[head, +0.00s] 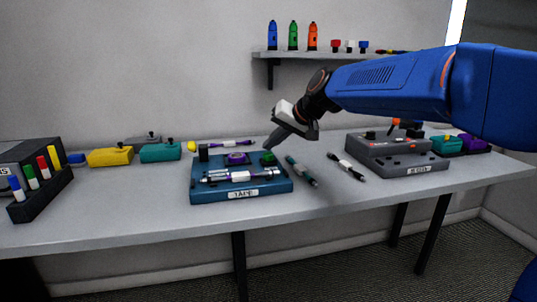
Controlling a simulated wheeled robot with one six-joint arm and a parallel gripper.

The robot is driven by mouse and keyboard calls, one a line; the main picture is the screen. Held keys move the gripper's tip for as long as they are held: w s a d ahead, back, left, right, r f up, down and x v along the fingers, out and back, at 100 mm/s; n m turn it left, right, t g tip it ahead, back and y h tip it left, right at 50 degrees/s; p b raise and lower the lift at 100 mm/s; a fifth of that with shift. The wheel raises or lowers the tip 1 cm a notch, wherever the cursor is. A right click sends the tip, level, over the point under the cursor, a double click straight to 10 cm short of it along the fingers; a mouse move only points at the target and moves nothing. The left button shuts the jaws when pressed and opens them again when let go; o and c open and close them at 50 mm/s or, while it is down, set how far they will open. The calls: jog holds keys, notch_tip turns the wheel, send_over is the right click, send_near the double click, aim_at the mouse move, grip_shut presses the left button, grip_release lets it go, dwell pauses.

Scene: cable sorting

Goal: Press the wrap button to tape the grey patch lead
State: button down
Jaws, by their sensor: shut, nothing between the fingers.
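The blue tape station (243,193) with a "TAPE" label stands on the middle of the table. A lead (238,176) with silvery ends, purple parts and a white middle lies across its front; I cannot tell which one is the grey patch lead. A green button (268,159) is at the station's back right corner. My gripper (269,148) is shut and empty, pointing down and left, with its tips just above the green button. I cannot tell whether they touch. A purple round part (237,158) sits at the station's back.
A dark green lead (301,171) and a black and white lead (346,166) lie to the right. Another purple lead (231,143) lies behind. A grey station (397,163) stands at right, a dark marker rack (40,195) at left. A shelf (345,54) hangs above.

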jog(key=shift+r, duration=0.55)
jog(key=shift+r, duration=3)
jog(key=h, duration=0.1)
send_near(271, 155)
jog(key=s+d, duration=0.2)
jog(key=d, duration=0.1)
jog(key=s+d+f+h, duration=0.2)
jog(key=s+d+f, duration=0.5)
jog(key=s, duration=0.3)
jog(key=s+d+f+m+h, duration=0.1)
jog(key=s+d+f+h, duration=0.1)
jog(key=s+d+f, duration=0.6)
jog(key=s+d+f+h, duration=0.2)
jog(key=s+d+f, duration=0.6)
jog(key=s, duration=0.6)
jog(key=shift+s+d+g, duration=0.15)
jog(key=shift+d+g, duration=0.2)
jog(key=shift+g, duration=0.05)
